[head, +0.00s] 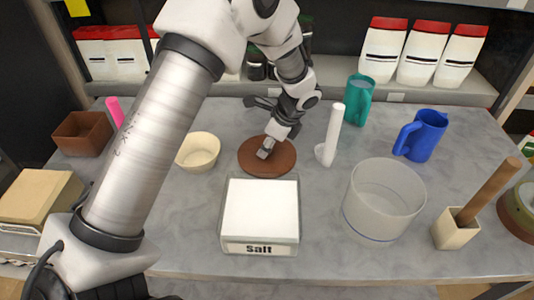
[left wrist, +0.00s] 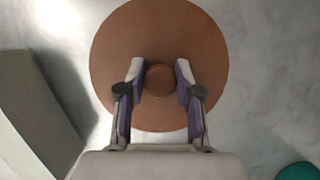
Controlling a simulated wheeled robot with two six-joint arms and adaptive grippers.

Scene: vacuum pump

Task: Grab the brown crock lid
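The brown crock lid (head: 282,160) is a flat round disc lying on the grey counter, behind the white salt box. In the left wrist view the lid (left wrist: 160,35) fills the upper middle, with its round knob (left wrist: 160,80) at the centre. My left gripper (head: 267,151) reaches down over the lid. Its fingers (left wrist: 160,75) stand on either side of the knob, open, with a small gap on each side. My right gripper is not in view.
The salt box (head: 260,212) stands just in front of the lid. A cream bowl (head: 198,152) is left of it, a white scoop (head: 332,137) right. A clear container (head: 383,200), blue pitcher (head: 426,137) and teal pitcher (head: 358,100) stand further right.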

